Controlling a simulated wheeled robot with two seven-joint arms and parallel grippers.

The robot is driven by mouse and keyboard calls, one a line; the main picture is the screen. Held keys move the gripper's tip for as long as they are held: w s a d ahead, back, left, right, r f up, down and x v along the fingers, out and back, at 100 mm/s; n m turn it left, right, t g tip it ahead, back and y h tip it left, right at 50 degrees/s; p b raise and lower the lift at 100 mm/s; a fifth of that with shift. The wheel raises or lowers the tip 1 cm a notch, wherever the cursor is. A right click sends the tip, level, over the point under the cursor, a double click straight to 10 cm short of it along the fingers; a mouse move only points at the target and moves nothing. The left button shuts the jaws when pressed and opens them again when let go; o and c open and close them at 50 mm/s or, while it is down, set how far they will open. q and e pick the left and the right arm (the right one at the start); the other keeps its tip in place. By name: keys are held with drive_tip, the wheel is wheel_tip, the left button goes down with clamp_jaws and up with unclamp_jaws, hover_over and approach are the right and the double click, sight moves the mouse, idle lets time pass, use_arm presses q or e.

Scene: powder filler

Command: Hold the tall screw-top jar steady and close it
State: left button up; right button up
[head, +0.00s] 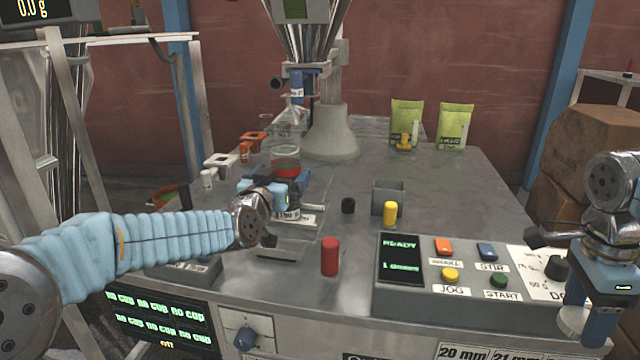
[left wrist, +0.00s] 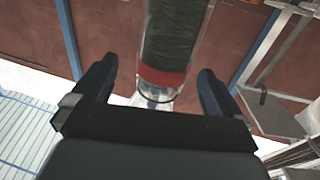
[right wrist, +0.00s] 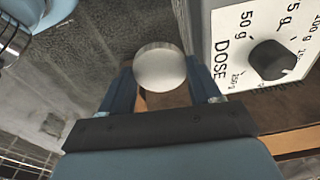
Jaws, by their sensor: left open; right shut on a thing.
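The tall jar (left wrist: 175,50) is clear, with dark green contents and a red band, and stands between the spread fingers of my left gripper (left wrist: 157,90) in the left wrist view. Neither finger visibly touches it. In the head view its open top (head: 286,166) shows red and green beyond my left gripper (head: 268,190), which hides much of its body. My right gripper (right wrist: 160,88) is shut on a round silvery lid (right wrist: 160,68). In the head view the lid (head: 577,319) is at the far right, well away from the jar.
A control panel (head: 455,303) fills the front right of the table. The filler column (head: 331,130) rises behind the jar. Two bags (head: 455,125) stand at the back.

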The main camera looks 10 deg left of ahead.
use_arm(q)
drive_tip(key=w, duration=0.4)
drive_tip(key=shift+w+f, duration=0.25)
drive_tip(key=shift+f, duration=0.05)
drive_tip(key=c, duration=1.4)
drive_tip(key=shift+r, duration=0.15)
use_arm(e)
drive_tip(key=shift+r, duration=0.1)
